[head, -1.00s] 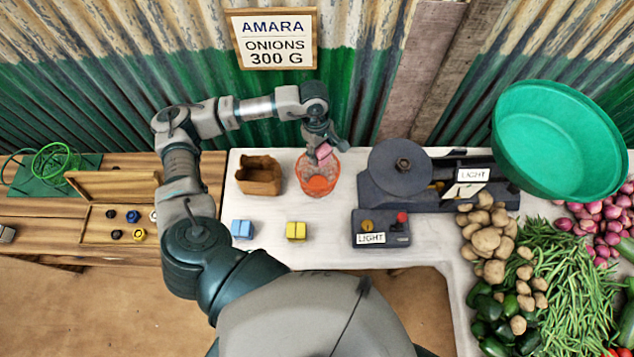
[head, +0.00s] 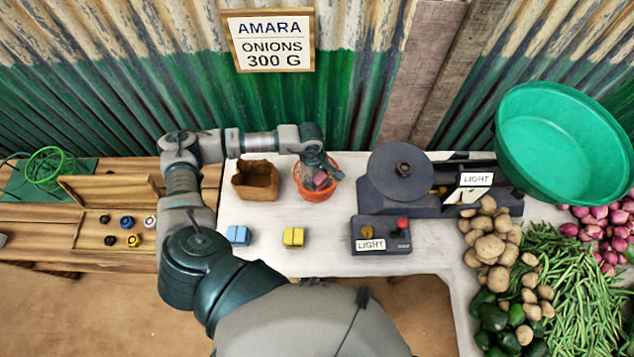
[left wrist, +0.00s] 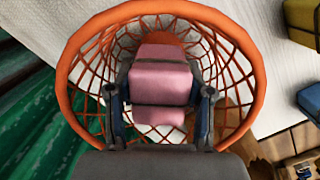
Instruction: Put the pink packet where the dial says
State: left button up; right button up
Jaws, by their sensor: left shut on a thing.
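The pink packet (head: 321,180) is at the mouth of an orange net basket (head: 311,194) on the white table. My left gripper (head: 322,172) is shut on the packet from above. In the left wrist view the packet (left wrist: 160,82) sits between the two fingers (left wrist: 161,100), with the basket's orange rim (left wrist: 258,90) all around it. I cannot tell whether the packet touches the basket's bottom. My right gripper is not in view.
A brown paper bag (head: 256,180) stands left of the basket. A sign (head: 270,40) reads AMARA ONIONS 300 G. Vegetables and a green basin (head: 560,140) fill the right.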

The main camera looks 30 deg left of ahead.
pick_arm(q)
notch_tip(320, 180, down, 3)
jog(key=shift+d+r, duration=0.15)
jog(key=shift+r, duration=0.05)
jog(key=shift+f, duration=0.15)
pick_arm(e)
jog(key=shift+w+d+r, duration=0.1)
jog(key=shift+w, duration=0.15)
pick_arm(q)
jog(key=shift+f, duration=0.1)
jog(key=o, duration=1.1)
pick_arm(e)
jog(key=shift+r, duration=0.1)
pick_arm(q)
jog(key=r, duration=0.3)
jog(key=a+r, duration=0.1)
jog(key=r, duration=0.6)
jog(key=shift+a+r, duration=0.2)
jog(key=shift+r, duration=0.15)
jog(key=shift+a+r, duration=0.1)
jog(key=shift+r, duration=0.6)
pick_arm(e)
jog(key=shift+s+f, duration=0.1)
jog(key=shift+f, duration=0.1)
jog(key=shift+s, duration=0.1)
